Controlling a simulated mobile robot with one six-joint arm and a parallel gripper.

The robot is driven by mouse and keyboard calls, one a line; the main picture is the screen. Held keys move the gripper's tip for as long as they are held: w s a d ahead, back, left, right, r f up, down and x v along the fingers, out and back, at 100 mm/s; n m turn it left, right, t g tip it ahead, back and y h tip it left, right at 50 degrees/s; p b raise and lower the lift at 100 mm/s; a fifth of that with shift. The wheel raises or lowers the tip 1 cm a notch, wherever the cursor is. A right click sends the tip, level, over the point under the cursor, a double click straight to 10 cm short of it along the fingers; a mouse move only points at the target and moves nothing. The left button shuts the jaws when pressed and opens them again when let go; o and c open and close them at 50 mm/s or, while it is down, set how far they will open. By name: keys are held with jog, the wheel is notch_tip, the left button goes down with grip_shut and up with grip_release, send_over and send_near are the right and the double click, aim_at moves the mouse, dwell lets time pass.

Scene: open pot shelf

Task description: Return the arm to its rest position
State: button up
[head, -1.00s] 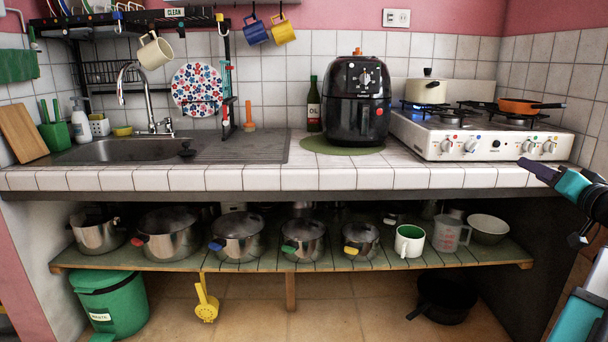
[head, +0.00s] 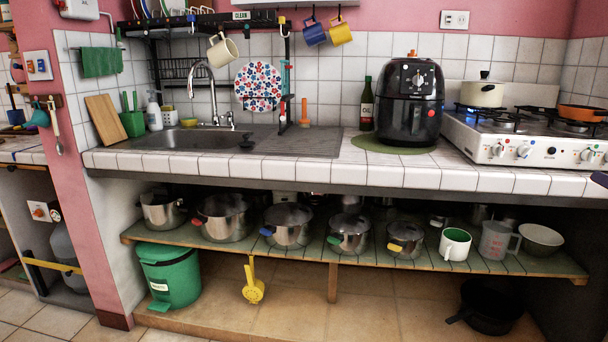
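Only a small dark tip of my gripper (head: 600,179) shows at the right edge of the head view, in front of the counter's front edge. The rest of my arm is outside the picture. Whether the fingers are open or shut, or hold anything, cannot be seen.
An open shelf (head: 330,258) under the counter holds several metal pots, a green-and-white mug (head: 455,244), a measuring jug (head: 497,241) and a bowl (head: 541,239). Above stand a black air fryer (head: 408,105) and a stove (head: 520,143). A green bin (head: 170,278) stands on the floor.

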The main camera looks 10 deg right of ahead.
jog(key=w+a+f+n+g+y+p, duration=0.1)
jog(key=w+a+f+y+p, duration=0.15)
jog(key=w+a+f, duration=0.35)
jog(key=w+a+f+y+p, duration=0.2)
jog(key=w+a+p, duration=0.25)
jog(key=w, duration=0.45)
jog(key=w+a+f+n+g+y+p, duration=0.1)
jog(key=w+a+f+y+p, duration=0.15)
jog(key=w+a+f, duration=0.35)
jog(key=w+a+f+n+g+y+p, duration=0.1)
jog(key=w+a+f+g+y+p, duration=0.2)
jog(key=a+f, duration=0.85)
jog(key=w+a+f+n+g+y+p, duration=0.25)
jog(key=a+f+p, duration=0.4)
jog(key=a, duration=0.75)
jog(key=s+a+f+n+g+p, duration=0.2)
jog(key=s+a+f+g+p, duration=0.5)
jog(key=s+a+f, duration=1.1)
jog(key=s+a+f+n+g+h+p, duration=0.1)
jog(key=s+a+f+g+h, duration=0.2)
jog(key=s, duration=0.4)
jog(key=s+a+f+n+g+p, duration=0.1)
jog(key=s+a+f+g, duration=0.2)
jog(key=s, duration=0.5)
jog(key=s+d+f+g+h, duration=0.2)
jog(key=s+d+h, duration=0.2)
jog(key=s+d, duration=0.3)
jog(key=shift+d+f, duration=0.25)
jog(key=shift+d, duration=0.5)
